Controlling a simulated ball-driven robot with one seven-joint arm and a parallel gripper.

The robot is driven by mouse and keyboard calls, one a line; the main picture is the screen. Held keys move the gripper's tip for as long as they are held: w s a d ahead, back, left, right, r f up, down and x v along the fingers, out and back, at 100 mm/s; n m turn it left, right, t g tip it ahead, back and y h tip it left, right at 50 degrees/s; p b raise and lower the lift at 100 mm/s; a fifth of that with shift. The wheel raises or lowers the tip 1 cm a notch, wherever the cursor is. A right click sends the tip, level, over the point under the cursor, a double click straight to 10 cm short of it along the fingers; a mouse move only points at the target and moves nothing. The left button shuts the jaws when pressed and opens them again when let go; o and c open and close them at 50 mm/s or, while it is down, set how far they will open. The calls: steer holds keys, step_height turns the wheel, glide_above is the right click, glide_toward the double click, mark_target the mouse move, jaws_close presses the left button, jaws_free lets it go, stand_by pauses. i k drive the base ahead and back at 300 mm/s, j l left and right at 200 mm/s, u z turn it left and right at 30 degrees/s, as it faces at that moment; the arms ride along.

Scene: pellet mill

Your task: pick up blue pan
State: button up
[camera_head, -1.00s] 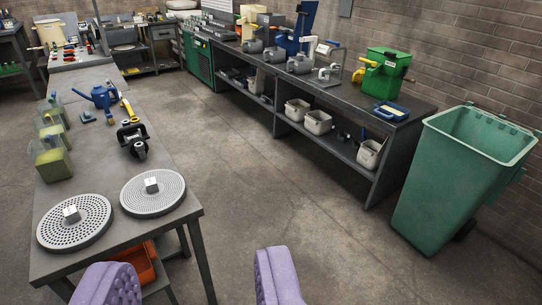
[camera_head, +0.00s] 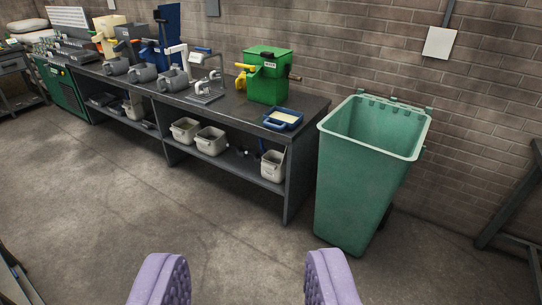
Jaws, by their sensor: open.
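The blue pan (camera_head: 283,118) is a small shallow tray with a blue rim, a pale inside and a handle loop at its left. It sits near the right front end of the long dark workbench (camera_head: 228,110), in front of a green box-shaped machine. My gripper (camera_head: 245,284) shows as two purple padded fingers at the bottom of the view. They are wide apart with only floor between them. The pan is well ahead of the gripper and higher in the picture, not touched.
A large green wheeled bin (camera_head: 350,190) stands right of the bench end. The green machine (camera_head: 268,78) is behind the pan, and a metal stand (camera_head: 207,88) is to its left. Concrete floor before the bench is clear.

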mark_target(279, 117)
steer(key=i, duration=0.75)
steer(key=i+l+u, duration=0.1)
steer(key=i, duration=0.6)
steer(key=i+j+z, duration=0.1)
steer(key=i, duration=0.55)
steer(key=i+j+z, duration=0.1)
steer(key=i, duration=0.6)
steer(key=i+j+z, duration=0.25)
steer(key=i+z, duration=0.25)
steer(key=i+j+z, duration=0.5)
steer(key=i, duration=0.15)
